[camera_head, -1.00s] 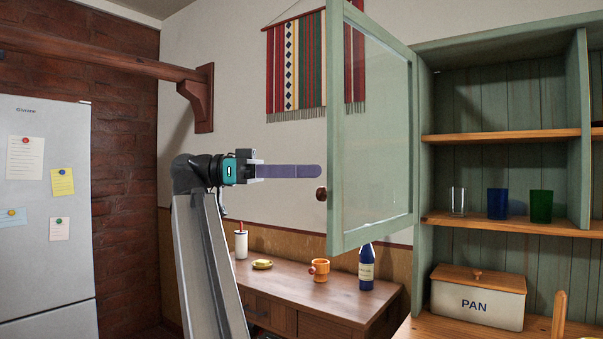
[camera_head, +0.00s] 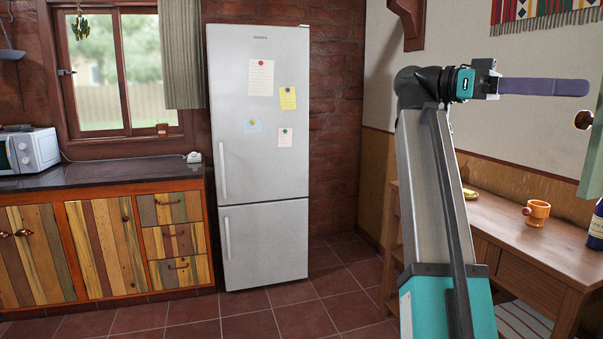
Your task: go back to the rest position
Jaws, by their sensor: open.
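My gripper (camera_head: 543,87) is at the upper right, at the end of my raised arm, with its long purple fingers pointing right. It is open and nothing shows between the fingers. The fingers are seen side-on, so the gap between them is hidden. The fingertips are close in the picture to the round knob (camera_head: 584,120) of the green cabinet door (camera_head: 594,150), but they look apart from it. Most of the door is cut off by the right edge.
A wooden side table (camera_head: 510,235) stands at the right with an orange mug (camera_head: 537,212), a yellow object (camera_head: 470,194) and a blue bottle (camera_head: 597,225). A fridge (camera_head: 262,150) stands at the back. A counter (camera_head: 100,173) with a microwave (camera_head: 30,150) is left. The tiled floor (camera_head: 240,318) is clear.

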